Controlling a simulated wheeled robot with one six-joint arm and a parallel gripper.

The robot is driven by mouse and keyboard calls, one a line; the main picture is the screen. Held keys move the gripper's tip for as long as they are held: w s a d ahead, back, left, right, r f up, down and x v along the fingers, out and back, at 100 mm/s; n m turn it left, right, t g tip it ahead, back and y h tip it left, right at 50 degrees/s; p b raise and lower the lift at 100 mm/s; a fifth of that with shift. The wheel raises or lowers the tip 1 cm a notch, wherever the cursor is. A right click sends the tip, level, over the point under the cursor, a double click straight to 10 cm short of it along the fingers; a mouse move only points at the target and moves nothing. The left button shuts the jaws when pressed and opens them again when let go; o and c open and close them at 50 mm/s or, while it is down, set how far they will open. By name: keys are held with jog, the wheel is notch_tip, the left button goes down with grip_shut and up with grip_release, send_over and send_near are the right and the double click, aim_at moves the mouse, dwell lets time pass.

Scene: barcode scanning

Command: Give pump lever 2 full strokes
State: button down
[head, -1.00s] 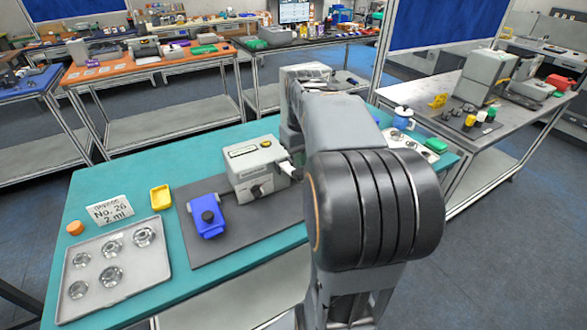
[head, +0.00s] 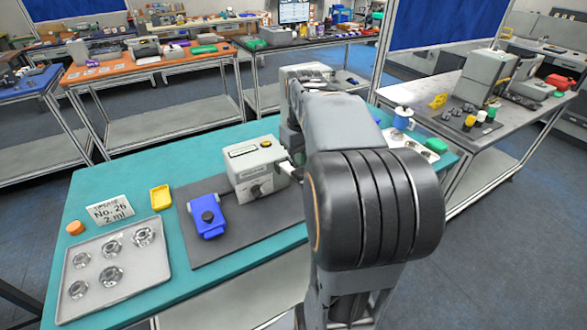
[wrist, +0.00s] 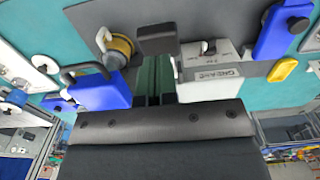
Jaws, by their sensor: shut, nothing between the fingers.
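The grey pump box (head: 254,168) stands on the dark mat, with a label and a dark knob on its front. A white part (head: 290,168) sticks out at its right side, close to my arm; I cannot tell whether it is the lever. The box, lettered GREASE, also shows in the wrist view (wrist: 215,82). My gripper (wrist: 156,62) is shut and empty, just beside the box. In the head view my arm hides the gripper.
A blue device (head: 208,215) with a dark knob sits on the mat. A blue jug (wrist: 98,92) is near my gripper.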

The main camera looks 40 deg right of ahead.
aim_at(301, 183)
jog(key=shift+f, duration=0.15)
notch_tip(301, 183, down, 8)
jog(key=b, duration=0.6)
jog(key=shift+f, duration=0.2)
jog(key=shift+r, duration=0.15)
notch_tip(301, 183, up, 8)
jog(key=p, duration=0.7)
jog(key=shift+r, duration=0.25)
jog(key=shift+f, duration=0.1)
notch_tip(301, 183, down, 8)
jog(key=b, duration=0.6)
jog(key=shift+f, duration=0.25)
dwell(0.4)
